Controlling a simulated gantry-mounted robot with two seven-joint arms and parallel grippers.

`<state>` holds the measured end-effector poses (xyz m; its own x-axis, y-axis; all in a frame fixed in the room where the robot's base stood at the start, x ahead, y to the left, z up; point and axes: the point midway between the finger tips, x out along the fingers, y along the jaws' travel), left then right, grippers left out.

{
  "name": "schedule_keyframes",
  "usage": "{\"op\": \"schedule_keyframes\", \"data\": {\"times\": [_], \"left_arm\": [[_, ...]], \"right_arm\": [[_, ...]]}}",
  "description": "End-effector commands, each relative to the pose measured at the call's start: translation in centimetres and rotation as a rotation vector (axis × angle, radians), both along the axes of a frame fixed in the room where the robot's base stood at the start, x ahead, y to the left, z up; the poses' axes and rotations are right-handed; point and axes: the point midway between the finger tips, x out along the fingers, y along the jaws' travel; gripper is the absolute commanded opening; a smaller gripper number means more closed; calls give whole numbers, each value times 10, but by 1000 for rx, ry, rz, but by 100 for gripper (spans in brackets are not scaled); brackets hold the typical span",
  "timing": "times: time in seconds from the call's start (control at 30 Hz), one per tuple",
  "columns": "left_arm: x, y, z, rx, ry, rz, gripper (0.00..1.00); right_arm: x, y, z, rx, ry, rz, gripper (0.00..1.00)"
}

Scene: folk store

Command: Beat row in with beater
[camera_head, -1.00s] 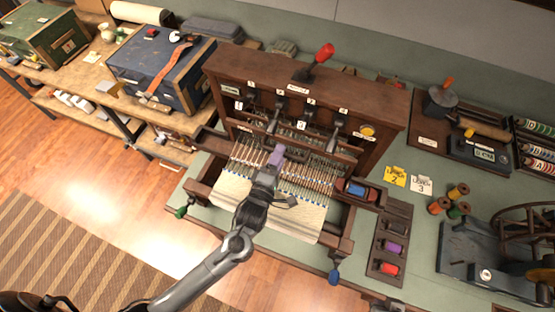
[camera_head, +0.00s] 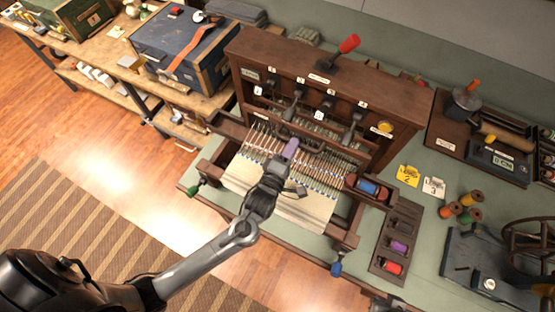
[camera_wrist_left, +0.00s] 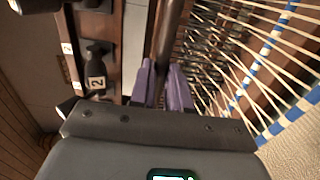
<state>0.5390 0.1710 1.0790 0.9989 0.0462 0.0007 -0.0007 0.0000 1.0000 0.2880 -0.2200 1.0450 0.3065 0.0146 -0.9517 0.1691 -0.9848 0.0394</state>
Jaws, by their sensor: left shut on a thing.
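The dark wooden loom (camera_head: 330,70) stands on the green bench, with pale warp threads (camera_head: 318,172) running to woven cream cloth (camera_head: 308,209) at its front. My left gripper (camera_head: 291,149) is over the middle of the warp, its purple fingers shut. In the left wrist view the fingers (camera_wrist_left: 164,88) close around a dark round bar (camera_wrist_left: 168,45), which looks like the beater. The warp threads with blue marks (camera_wrist_left: 245,75) lie to its right there. Most of the bar is hidden by the gripper in the head view. My right gripper is not in view.
A shuttle with a blue spool (camera_head: 368,188) sits at the loom's right side. A tray of spools (camera_head: 397,246), yellow card (camera_head: 409,175) and winding wheel (camera_head: 530,240) are further right. A blue trunk (camera_head: 180,50) stands to the left. A red-knobbed lever (camera_head: 349,44) rises above the loom.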

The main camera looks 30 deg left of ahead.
Motion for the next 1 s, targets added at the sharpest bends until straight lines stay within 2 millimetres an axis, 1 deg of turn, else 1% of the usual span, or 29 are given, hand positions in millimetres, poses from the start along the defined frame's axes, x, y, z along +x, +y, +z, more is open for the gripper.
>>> {"op": "schedule_keyframes", "data": {"times": [0.2,1.0], "left_arm": [[-20,-1,1,-1,3,0,0],[-91,-5,1,-1,2,0,0]], "right_arm": [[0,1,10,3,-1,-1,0],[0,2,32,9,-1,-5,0]]}}
